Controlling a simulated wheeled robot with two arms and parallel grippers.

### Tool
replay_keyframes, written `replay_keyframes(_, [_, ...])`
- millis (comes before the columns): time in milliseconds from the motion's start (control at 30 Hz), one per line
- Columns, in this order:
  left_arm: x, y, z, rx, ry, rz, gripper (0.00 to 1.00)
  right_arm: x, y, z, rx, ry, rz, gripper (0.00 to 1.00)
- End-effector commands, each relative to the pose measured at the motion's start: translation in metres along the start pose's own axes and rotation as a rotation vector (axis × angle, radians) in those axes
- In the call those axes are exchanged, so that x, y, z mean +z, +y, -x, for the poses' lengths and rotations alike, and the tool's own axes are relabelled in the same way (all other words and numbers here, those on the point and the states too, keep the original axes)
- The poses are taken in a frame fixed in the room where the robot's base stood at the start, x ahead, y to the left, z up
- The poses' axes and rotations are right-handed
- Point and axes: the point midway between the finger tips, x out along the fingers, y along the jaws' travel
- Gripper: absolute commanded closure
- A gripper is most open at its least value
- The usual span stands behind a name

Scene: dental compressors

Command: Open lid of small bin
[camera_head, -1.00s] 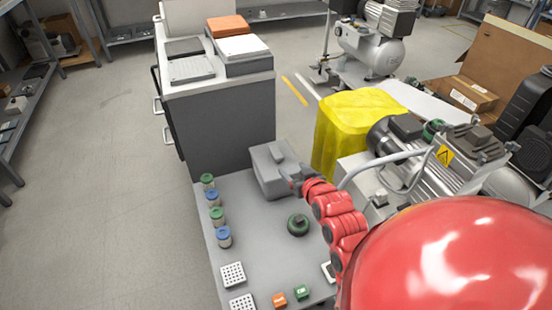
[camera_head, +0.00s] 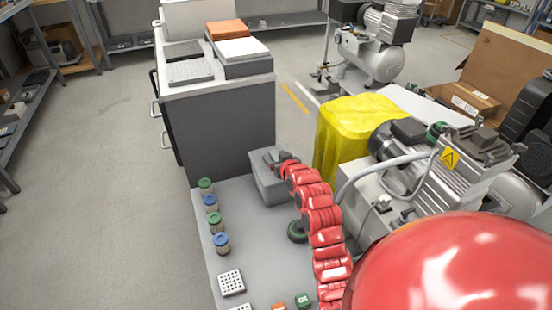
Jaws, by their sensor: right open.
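The small bin (camera_head: 268,190) is a grey box standing at the far end of the grey workbench, against the dark cabinet. Its grey lid (camera_head: 256,160) looks down on the box, though my gripper and arm cover part of it. My right gripper (camera_head: 273,160) is open at the top of the bin, over the lid. Whether its fingers touch the lid is too small to tell. My red right arm reaches up to it from the lower right and hides the bin's right side. My left gripper is not in view.
Several jars with green and blue lids (camera_head: 213,220) stand along the bench's left edge. A round dark green object (camera_head: 297,231) is partly behind my arm. A white perforated block (camera_head: 231,282) lies near the front. A yellow-covered item (camera_head: 345,130) and a compressor (camera_head: 425,165) stand right.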

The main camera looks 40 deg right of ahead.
Motion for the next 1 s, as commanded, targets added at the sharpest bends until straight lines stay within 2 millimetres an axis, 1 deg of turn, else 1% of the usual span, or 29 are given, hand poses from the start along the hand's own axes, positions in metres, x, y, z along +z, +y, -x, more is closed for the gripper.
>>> replay_keyframes(167, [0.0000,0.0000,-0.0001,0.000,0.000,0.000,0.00,-0.0001,-0.0001,0.0002,0.000,0.000,0.000,0.30])
replay_keyframes(267, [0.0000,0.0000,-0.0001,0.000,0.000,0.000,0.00,-0.0001,-0.0001,0.0003,0.000,0.001,0.000,0.46])
replay_keyframes(300, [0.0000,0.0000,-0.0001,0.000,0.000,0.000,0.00,-0.0001,-0.0001,0.0003,0.000,0.001,0.000,0.53])
replay_keyframes(367, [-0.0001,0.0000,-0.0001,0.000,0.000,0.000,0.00,0.0000,-0.0001,0.0003,0.000,0.001,0.000,0.64])
replay_keyframes(500, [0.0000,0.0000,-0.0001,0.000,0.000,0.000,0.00,-0.0001,-0.0001,0.0004,0.000,0.001,0.000,0.89])
replay_keyframes(567, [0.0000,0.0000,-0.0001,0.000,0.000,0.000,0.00,0.0000,-0.0001,0.0004,0.000,0.001,0.000,1.00])
replay_keyframes(1000, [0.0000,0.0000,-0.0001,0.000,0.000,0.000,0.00,-0.0001,-0.0002,0.0005,0.000,0.001,0.000,1.00])
